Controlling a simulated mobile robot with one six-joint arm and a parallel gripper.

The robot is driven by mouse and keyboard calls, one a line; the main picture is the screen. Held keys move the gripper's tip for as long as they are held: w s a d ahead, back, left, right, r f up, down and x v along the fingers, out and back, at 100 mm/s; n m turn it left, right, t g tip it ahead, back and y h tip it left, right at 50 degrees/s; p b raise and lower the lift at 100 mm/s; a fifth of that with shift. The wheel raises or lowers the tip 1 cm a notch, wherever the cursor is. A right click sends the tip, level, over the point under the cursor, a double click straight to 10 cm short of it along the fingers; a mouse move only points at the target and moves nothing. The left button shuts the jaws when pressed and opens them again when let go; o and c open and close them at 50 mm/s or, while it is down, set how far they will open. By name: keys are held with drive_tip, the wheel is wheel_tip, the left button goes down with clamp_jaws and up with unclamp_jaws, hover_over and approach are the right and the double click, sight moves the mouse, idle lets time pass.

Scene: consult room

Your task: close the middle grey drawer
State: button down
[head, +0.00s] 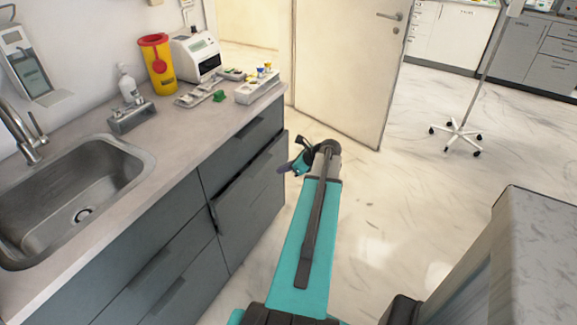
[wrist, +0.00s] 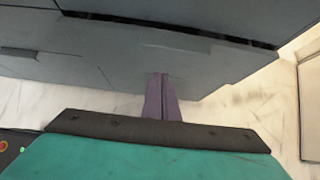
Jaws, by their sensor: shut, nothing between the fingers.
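The middle grey drawer (head: 250,192) is in the right-hand stack of the counter's cabinet in the head view. It stands slightly out, with a dark gap along its top edge. In the wrist view its grey front (wrist: 205,65) spans the upper part, and the dark gap runs above it. My gripper (head: 287,168) is shut and empty, by the right end of the drawer front. In the wrist view the purple fingers (wrist: 160,78) are together and point at the front's lower part. I cannot tell whether they touch it.
The counter (head: 175,130) holds a sink (head: 75,190), a yellow bin (head: 158,65), a white device (head: 195,55) and small trays. An open door (head: 340,65) stands beyond my arm. A wheeled stand (head: 462,135) is at the right. The marble floor between is clear.

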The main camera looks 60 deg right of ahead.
sight(261, 171)
drive_tip(key=shift+w+f+p, duration=0.3)
drive_tip(key=shift+w+f, duration=0.3)
drive_tip(key=shift+w, duration=0.75)
drive_tip(key=shift+w+f+p, duration=0.25)
drive_tip(key=shift+w+f, duration=0.4)
drive_tip(key=shift+w, duration=0.65)
drive_tip(key=shift+w+f+p, duration=0.3)
drive_tip(key=shift+w+f, duration=0.3)
drive_tip(key=shift+w, duration=0.75)
drive_tip(key=shift+d, duration=0.15)
